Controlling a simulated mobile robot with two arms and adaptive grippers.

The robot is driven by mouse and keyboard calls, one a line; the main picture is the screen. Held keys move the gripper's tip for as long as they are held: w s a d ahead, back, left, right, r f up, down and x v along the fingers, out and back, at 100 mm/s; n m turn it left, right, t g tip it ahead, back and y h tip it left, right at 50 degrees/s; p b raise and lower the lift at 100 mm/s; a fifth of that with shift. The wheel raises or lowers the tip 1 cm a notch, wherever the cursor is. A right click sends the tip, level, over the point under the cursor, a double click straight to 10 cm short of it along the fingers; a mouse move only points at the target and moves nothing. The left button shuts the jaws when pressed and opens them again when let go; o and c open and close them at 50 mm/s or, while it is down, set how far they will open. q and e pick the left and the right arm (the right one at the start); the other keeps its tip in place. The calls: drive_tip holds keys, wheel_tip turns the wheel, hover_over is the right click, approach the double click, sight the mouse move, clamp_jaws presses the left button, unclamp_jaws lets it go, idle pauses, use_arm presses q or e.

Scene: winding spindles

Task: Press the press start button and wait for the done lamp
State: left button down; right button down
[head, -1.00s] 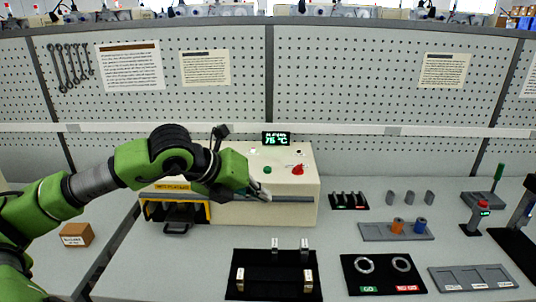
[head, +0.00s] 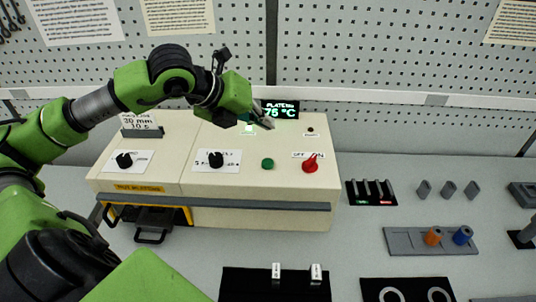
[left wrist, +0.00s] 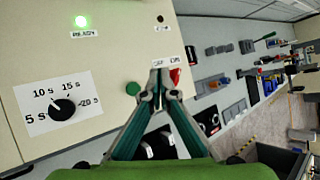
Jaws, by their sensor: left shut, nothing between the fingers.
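The cream press (head: 220,185) stands on the bench with its green start button (head: 267,163) on the sloped top. The button also shows in the left wrist view (left wrist: 132,88), just left of the fingertips. My left gripper (head: 268,122) is shut and empty, above the panel and apart from the button. Its fingers (left wrist: 160,82) show closed together in the left wrist view. A small dark, unlit lamp (head: 310,129) sits at the panel's upper right, also in the left wrist view (left wrist: 160,18); its label is too small to read. A green lamp (left wrist: 81,22) is lit. My right gripper is out of view.
A red switch (head: 310,163) stands right of the button, marked OFF and ON. A timer knob (left wrist: 64,108) points near 10 s. The display (head: 279,110) reads 75 °C. A grey tray (head: 400,240) with orange and blue spindles lies to the right.

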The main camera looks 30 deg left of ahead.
sight(265, 162)
use_arm(q)
wheel_tip(265, 162, down, 8)
drive_tip(key=b, duration=0.6)
drive_tip(key=shift+s+b, duration=0.1)
drive_tip(key=shift+b, duration=0.25)
drive_tip(key=shift+f+b, duration=0.4)
drive_tip(key=shift+b, duration=0.2)
idle(0.7)
drive_tip(key=shift+f+b, duration=0.4)
drive_tip(key=shift+b, duration=0.2)
